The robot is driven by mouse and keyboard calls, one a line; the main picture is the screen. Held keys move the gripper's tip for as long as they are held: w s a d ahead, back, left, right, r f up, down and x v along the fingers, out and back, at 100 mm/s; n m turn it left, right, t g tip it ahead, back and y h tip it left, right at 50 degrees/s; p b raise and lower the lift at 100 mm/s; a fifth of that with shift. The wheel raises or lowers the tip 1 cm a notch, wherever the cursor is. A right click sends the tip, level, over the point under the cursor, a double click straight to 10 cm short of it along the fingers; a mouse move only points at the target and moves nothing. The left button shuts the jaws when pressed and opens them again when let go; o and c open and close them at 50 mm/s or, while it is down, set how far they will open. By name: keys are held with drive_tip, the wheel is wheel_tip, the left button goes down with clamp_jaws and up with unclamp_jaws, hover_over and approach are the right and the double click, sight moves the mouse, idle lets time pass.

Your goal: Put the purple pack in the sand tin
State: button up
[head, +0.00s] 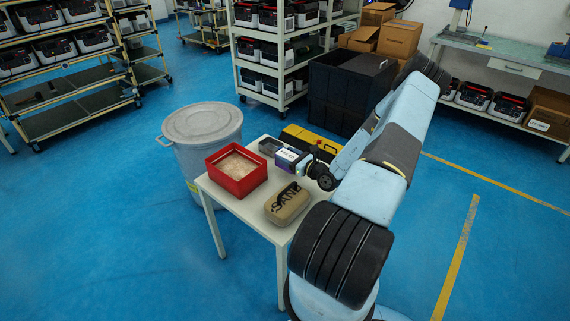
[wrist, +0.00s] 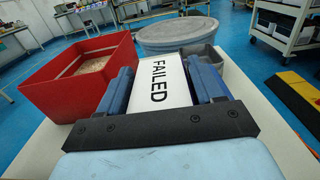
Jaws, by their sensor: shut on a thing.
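My gripper (wrist: 168,84) is shut on a pack (wrist: 161,80), whose white top label reading FAILED faces up in the wrist view. In the head view the pack (head: 287,156) shows a white label and a purplish side at the gripper's end, near the back of the small table; its underside is hidden. An open red square tin (head: 238,187) with sand-coloured filling stands to its left, and in the wrist view the red tin (wrist: 70,92) is left of the gripper, apart from it.
A small grey tray (head: 267,147) is just beyond the pack. The pale table (head: 240,207) has little bare room. A grey lidded drum (head: 205,140) stands behind left.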

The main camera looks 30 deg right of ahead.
drive_tip(key=shift+w+a+f, duration=0.1)
drive_tip(key=shift+w+f, duration=0.1)
drive_tip(key=shift+f, duration=1.45)
drive_tip(key=shift+f, duration=0.1)
drive_tip(key=o, duration=1.5)
